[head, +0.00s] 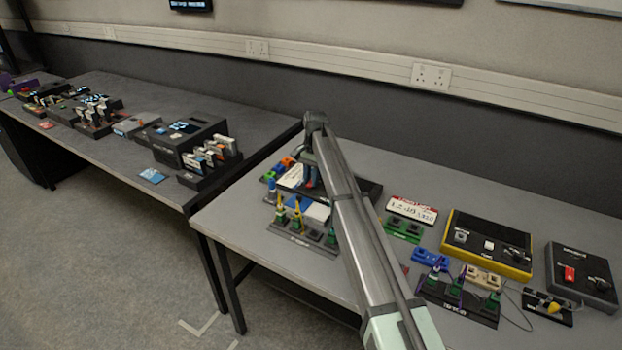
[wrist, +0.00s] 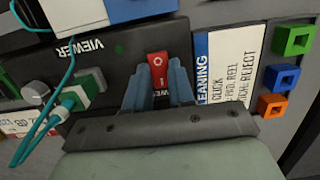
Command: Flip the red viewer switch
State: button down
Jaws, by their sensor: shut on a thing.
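The red viewer switch (wrist: 157,66), a rocker marked with a circle and a line, sits on the black viewer box (wrist: 115,62) in the wrist view. My gripper (wrist: 158,84) has its two blue-grey fingers on either side of the switch, shut on it. The lower part of the switch lies between the fingers. In the head view, my gripper (head: 309,176) reaches down to the viewer at the left part of the near table, and my arm hides much of the box.
A white cleaning card (wrist: 222,68) lies right of the switch, with green, blue and orange blocks beyond. A green-and-white plug (wrist: 80,96) with a teal cable is at left. A yellow-edged box (head: 486,244) and a dark box with another red switch (head: 569,274) stand at right.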

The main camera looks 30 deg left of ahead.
jog(key=c, duration=1)
grip_release()
jog(key=shift+o, duration=0.2)
notch_tip(320, 180, up, 14)
jog(key=w, duration=0.1)
jog(key=shift+w+f, duration=0.15)
jog(key=shift+w, duration=0.25)
